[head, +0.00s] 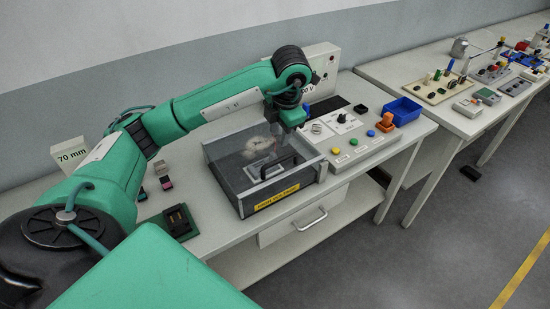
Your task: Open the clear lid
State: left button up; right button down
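The clear lid (238,172) lies over a dark grey box on the workbench and appears shut. A black bar handle (277,166) sits on the lid towards its front right. A yellow warning label (277,197) is on the box's front face. My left gripper (280,130) points down over the back right part of the box, behind the handle and seemingly apart from it. Its fingers are small and dark here, so their opening cannot be made out. My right gripper is not in view.
A panel with coloured buttons (353,142) stands right of the box, with a blue bin (402,111) behind it. A dark green socket block (175,221) and small connectors lie to the left. A second table (425,106) with several devices stands at right.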

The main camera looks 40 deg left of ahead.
aim_at(274, 162)
pick_arm(q)
jog(key=f+p, duration=0.1)
jog(key=f, duration=0.2)
jog(key=a+f+p, duration=0.1)
jog(key=f, duration=0.3)
jog(key=a+f+p, duration=0.1)
jog(key=f, duration=0.2)
jog(key=shift+w+f, duration=0.25)
jog(key=shift+w, duration=0.1)
jog(key=shift+f, duration=0.65)
grip_shut()
